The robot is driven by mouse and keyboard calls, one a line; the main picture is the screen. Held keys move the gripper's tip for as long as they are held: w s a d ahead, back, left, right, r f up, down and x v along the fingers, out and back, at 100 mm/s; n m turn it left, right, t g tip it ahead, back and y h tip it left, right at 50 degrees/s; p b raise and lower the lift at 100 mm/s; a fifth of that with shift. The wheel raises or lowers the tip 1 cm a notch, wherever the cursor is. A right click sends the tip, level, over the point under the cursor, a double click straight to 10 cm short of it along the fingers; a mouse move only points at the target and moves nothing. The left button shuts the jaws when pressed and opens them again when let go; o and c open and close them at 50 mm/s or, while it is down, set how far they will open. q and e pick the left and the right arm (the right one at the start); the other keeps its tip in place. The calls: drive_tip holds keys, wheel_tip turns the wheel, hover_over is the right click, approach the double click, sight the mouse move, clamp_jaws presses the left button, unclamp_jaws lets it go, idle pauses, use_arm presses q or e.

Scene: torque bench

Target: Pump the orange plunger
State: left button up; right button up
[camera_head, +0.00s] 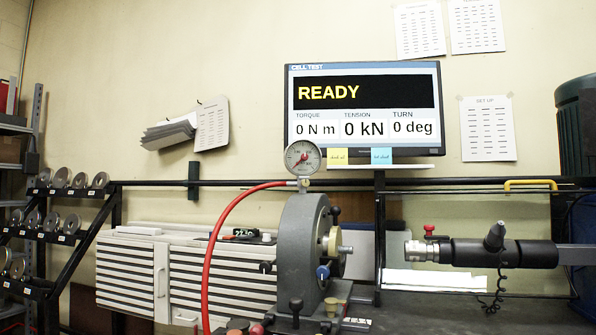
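No orange plunger is clearly visible in the head view. A grey machine (297,245) stands at the bottom centre, with a round dial gauge (302,158) on top and a red hose (218,235) curving down to the left. A dark red-brown knob (237,326) shows at the bottom edge, left of the machine's foot, partly cut off. The monitor (363,135) behind reads READY, 0 N m, 0 kN and 0 deg. Neither of my grippers is in view.
A black cylindrical tool (470,252) with a silver end, a red knob (430,229) and a coiled cable sits at right. A light slatted cabinet (130,275) is behind at left, beside a rack of discs (62,225). A dark rail (240,183) crosses behind the machine.

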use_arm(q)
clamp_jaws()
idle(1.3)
